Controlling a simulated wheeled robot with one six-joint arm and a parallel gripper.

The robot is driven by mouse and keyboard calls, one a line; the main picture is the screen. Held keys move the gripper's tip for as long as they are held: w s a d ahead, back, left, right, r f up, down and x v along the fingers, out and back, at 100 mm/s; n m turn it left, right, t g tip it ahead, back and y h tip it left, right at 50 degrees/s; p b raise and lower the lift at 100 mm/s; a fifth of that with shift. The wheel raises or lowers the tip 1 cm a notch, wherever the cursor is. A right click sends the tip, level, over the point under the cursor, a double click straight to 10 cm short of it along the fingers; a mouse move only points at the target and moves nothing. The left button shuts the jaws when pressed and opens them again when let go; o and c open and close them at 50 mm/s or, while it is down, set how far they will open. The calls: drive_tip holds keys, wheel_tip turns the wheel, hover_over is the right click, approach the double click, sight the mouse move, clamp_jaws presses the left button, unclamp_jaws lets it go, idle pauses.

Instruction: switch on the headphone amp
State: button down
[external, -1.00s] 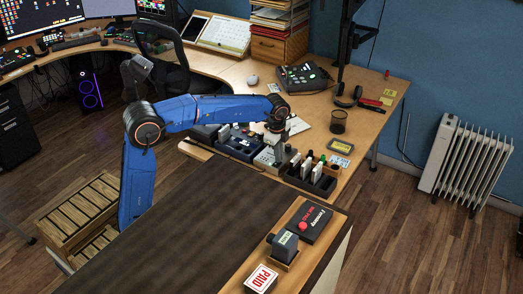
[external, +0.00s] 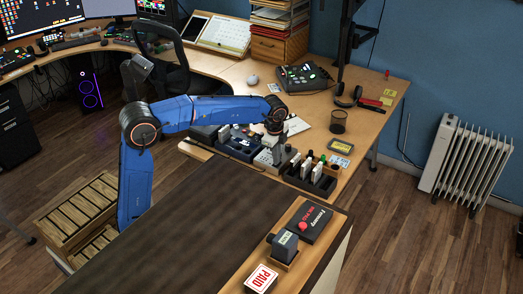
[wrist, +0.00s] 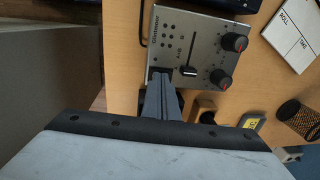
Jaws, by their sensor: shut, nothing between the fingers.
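My gripper (wrist: 159,76) is shut and empty. Its fingertips are over the box's near left corner, at a dark patch that may be a switch. They cover part of it, and I cannot tell whether they touch it.
A rack of dark slots with white and coloured items (external: 312,178) stands right of the box. A dark blue tray (external: 237,148) lies to its left. A mesh cup (external: 338,121) and headphones (external: 347,97) are farther right. The dark counter (external: 215,215) in front is mostly clear.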

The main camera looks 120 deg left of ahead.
wheel_tip(320, 180, up, 14)
drive_tip(key=d, duration=0.1)
drive_tip(key=shift+d, duration=0.35)
drive_tip(key=shift+a, duration=0.1)
drive_tip(key=shift+a, duration=0.65)
drive_tip(key=shift+f, duration=0.1)
drive_tip(key=f, duration=0.4)
drive_tip(key=a+f, duration=0.1)
drive_tip(key=f, duration=0.8)
drive_tip(key=shift+a+f, duration=0.35)
drive_tip(key=shift+a, duration=0.05)
